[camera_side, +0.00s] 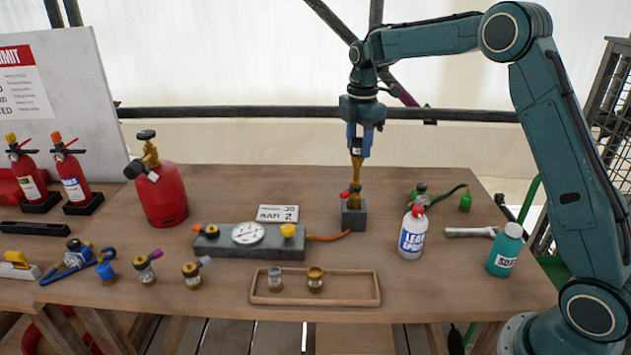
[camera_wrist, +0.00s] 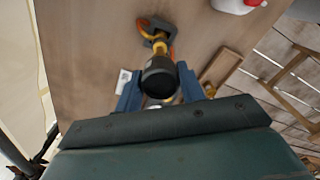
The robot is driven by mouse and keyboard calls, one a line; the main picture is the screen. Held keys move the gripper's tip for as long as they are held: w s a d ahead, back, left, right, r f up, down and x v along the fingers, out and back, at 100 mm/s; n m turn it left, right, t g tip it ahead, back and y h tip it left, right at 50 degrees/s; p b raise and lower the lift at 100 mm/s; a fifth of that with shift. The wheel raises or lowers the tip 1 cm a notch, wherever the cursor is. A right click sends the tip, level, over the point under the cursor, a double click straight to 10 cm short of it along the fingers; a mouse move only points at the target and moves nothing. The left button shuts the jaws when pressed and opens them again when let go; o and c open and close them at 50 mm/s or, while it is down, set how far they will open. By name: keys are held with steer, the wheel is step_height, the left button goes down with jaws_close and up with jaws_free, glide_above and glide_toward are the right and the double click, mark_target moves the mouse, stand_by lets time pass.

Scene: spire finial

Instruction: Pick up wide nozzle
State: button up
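My gripper (camera_side: 358,150) points down over the upright brass torch (camera_side: 355,183), which stands in a grey block (camera_side: 354,217). In the wrist view my blue fingers (camera_wrist: 159,92) flank a dark round end (camera_wrist: 160,77), with yellow and orange parts beyond it. I cannot tell whether the fingers press on it or stand around it. The wooden tray (camera_side: 350,300) holds two small nozzles: a greyish one (camera_side: 275,279) at left and a brass one (camera_side: 315,280) beside it. I cannot tell which is the wide nozzle. My gripper is well above and behind the tray.
A gauge block (camera_side: 222,247) with an orange hose lies left of the torch. A white bottle (camera_side: 412,235) and a teal bottle (camera_side: 505,250) stand right. A red gas canister (camera_side: 163,195) stands left. Small fittings (camera_side: 192,275) stand left of the tray. Bare table lies right of the tray.

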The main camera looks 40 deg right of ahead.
mark_target(359, 140)
steer(key=c, duration=0.6)
steer(key=shift+o, duration=0.2)
steer(key=shift+r, duration=0.15)
step_height(359, 140, up, 20)
steer(key=shift+f, duration=0.2)
stand_by(0.5)
stand_by(0.5)
